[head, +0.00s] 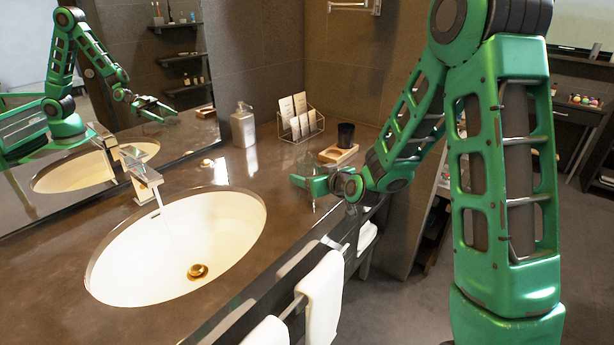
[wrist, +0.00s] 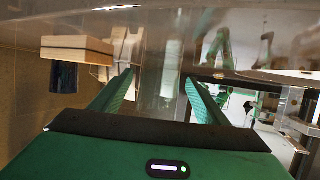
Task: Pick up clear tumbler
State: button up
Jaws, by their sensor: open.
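I cannot make out the clear tumbler for certain in either view. In the wrist view, which looks upside down, a faint pale shape (wrist: 170,62) shows beyond the gap between the fingers; I cannot tell if it is clear glass or a reflection. My gripper (head: 308,180) is low over the far right part of the counter, just beyond the basin and in front of the wooden tray. In the wrist view its two green fingers (wrist: 158,95) stand apart, with nothing seen held between them.
A dark cup (head: 345,134) stands on the wooden tray (head: 331,155). A card rack (head: 300,127) and a soap dispenser (head: 243,125) stand behind. The basin (head: 225,235) and faucet (head: 140,175) are to the left. Towels (head: 322,300) hang along the counter's front edge.

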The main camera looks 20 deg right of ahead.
jog(key=shift+x, duration=1.3)
jog(key=shift+c, duration=0.6)
jog(key=c, duration=1.1)
jog(key=shift+r, duration=0.1)
